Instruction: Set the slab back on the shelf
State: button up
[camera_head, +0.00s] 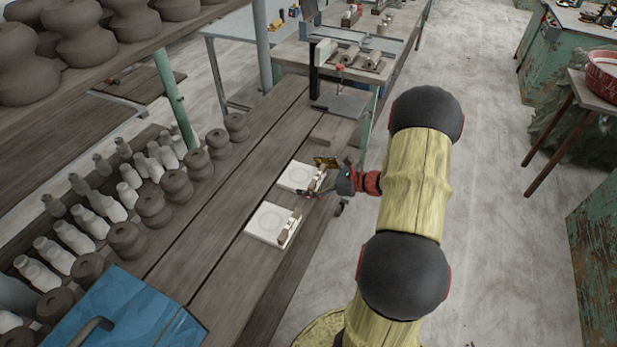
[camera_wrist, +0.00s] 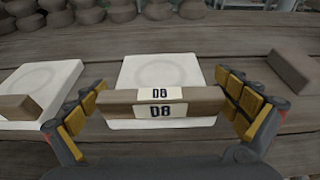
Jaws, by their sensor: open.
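A square white slab (camera_head: 292,178) with a faint ring on its top lies on the plank shelf (camera_head: 222,235); it also shows in the wrist view (camera_wrist: 160,70). A wooden bar (camera_wrist: 118,103) with a white D8 label runs along its near edge. My gripper (camera_head: 320,177) is open at that edge. In the wrist view its yellow-padded fingers (camera_wrist: 163,108) stand on either side of the bar's ends, apparently with small gaps. A second, similar white slab (camera_head: 266,222) with a wooden bar lies beside it, at left in the wrist view (camera_wrist: 50,82).
A brown block (camera_wrist: 292,70) lies on the planks right of the slab in the wrist view. Rows of clay pots (camera_head: 150,205) and white bottles (camera_head: 72,236) line the far side. A blue box (camera_head: 135,315) stands at lower left. Bare planks separate the pots and slabs.

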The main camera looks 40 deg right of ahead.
jog(key=p+v, duration=0.3)
jog(key=v, duration=0.9)
jog(key=w+a+r+n+g+y, duration=0.1)
jog(key=a+r+n+g, duration=0.45)
jog(key=a, duration=0.65)
jog(key=w+a+r+n+g+y, duration=0.1)
jog(key=a+r+n+g, duration=0.2)
jog(key=a+r+n, duration=0.55)
jog(key=s+a+r+n+h, duration=0.4)
jog(key=s+a+n, duration=0.2)
jog(key=a+n, duration=0.1)
jog(key=s+a+r+n+h, duration=0.3)
jog(key=s+a+r+n, duration=0.2)
jog(key=a+n, duration=0.3)
jog(key=s+n, duration=0.1)
jog(key=n, duration=0.1)
jog(key=shift+s+n+t+h, duration=0.3)
jog(key=shift+s+t+h, duration=0.05)
jog(key=shift+s+h, duration=0.05)
jog(key=shift+a+r, duration=0.1)
